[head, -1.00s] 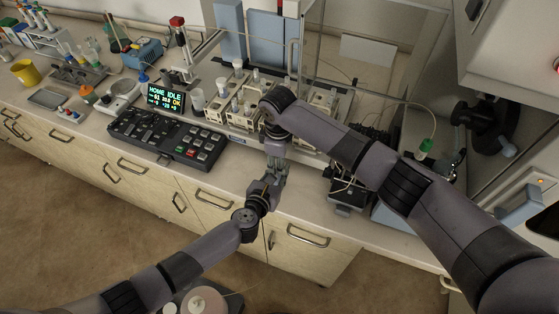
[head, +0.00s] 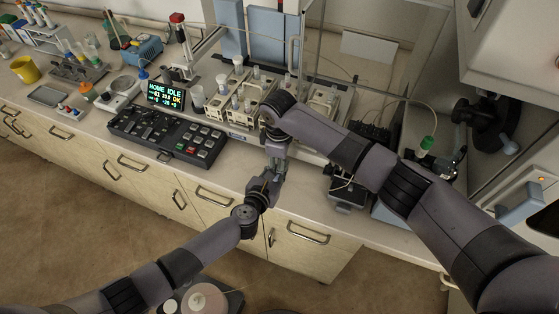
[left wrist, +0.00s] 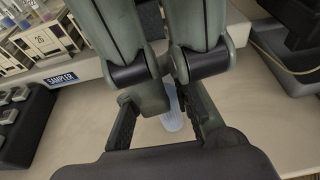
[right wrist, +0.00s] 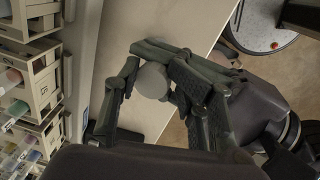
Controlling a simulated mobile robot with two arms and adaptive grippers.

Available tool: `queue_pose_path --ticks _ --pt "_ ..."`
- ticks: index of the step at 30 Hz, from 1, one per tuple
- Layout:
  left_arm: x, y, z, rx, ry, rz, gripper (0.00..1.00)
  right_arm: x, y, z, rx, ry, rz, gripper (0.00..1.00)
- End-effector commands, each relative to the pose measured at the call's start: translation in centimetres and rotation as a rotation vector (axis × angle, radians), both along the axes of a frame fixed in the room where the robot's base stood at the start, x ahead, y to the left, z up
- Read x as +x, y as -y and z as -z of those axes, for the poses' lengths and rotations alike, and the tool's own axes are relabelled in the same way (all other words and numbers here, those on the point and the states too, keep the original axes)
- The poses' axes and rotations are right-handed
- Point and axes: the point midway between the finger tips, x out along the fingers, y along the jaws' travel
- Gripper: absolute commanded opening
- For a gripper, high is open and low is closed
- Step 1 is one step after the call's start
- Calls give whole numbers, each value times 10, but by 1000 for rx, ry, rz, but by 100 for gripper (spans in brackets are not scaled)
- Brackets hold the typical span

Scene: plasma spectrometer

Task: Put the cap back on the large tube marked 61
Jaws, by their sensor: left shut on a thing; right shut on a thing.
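A pale bluish tube (left wrist: 172,116) stands between the fingers of my left gripper (left wrist: 165,100), which is shut on it. Its marking cannot be read. My right gripper (right wrist: 153,78) is shut on a round whitish cap (right wrist: 152,81), seen end-on between its fingers. The two grippers' fingers almost meet. The fingers hide the joint between tube and cap, so I cannot tell whether they touch.
Tube racks (head: 238,106) stand behind the grippers; a rack label in the left wrist view reads 26 (left wrist: 42,40). A black keypad (head: 168,136) and a lit display (head: 165,96) stand to the left. A dark device (head: 347,190) is close on the right.

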Motion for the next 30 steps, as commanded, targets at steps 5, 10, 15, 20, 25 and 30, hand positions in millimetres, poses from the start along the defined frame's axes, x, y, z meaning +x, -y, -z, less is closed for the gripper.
queue_pose_path --ticks 5,10,15,20,25,30 --pt "2 2 -5 -5 9 2 0 -2 1 3 -3 0 -1 22" --pt "2 2 -5 -6 7 2 0 -3 1 1 0 78 -19 22" --pt "1 3 -4 -6 6 3 0 -5 1 -2 5 178 -38 22" --pt "1 3 -3 -4 5 4 0 -5 0 -5 8 259 -54 22" --pt "0 2 -3 -4 4 4 0 -5 -1 -6 9 272 -58 21" --pt "0 3 -2 -4 3 4 0 -5 -1 -7 10 271 -57 21"
